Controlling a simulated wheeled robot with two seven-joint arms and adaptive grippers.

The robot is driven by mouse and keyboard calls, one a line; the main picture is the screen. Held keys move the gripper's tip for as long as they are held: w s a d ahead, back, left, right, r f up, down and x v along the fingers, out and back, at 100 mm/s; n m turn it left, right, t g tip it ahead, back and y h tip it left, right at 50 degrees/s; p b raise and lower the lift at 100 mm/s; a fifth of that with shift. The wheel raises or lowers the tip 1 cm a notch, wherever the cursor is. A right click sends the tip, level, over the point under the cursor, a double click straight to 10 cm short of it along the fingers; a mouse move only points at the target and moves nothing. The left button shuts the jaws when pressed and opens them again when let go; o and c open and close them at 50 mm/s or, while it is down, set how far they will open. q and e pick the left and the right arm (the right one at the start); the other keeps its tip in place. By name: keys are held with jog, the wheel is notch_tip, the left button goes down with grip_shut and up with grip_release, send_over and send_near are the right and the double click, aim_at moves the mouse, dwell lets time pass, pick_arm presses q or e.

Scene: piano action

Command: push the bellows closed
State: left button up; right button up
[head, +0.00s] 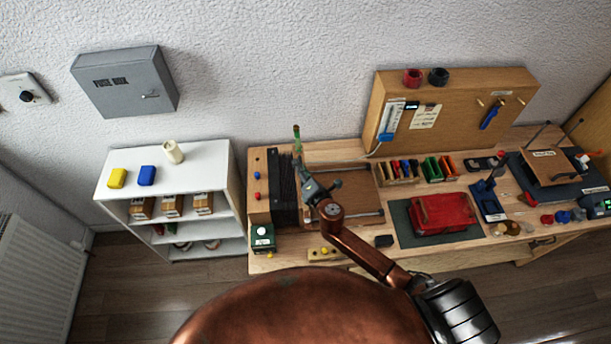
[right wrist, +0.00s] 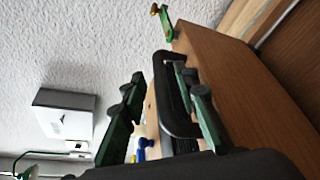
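The bellows (head: 284,191) are a black pleated block at the left end of the bench, beside a wooden end piece (head: 259,187) with red and blue knobs. My right gripper (head: 309,185) is just right of the pleats, over the left part of a brown board with metal rails. In the right wrist view, a black bar handle (right wrist: 165,85) stands on a wooden panel (right wrist: 235,85). The gripper's two green and dark fingers are spread apart, with the handle between them. I cannot tell whether they touch it. My left gripper is not in view.
A green clamp-like piece (head: 296,139) stands behind the gripper. A dark green box (head: 263,237) sits before the bellows. A red case (head: 443,213) on a green mat and a tool board (head: 455,105) are to the right. A white shelf (head: 190,175) stands left.

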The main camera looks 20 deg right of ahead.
jog(key=v, duration=1.1)
jog(key=shift+s, duration=0.15)
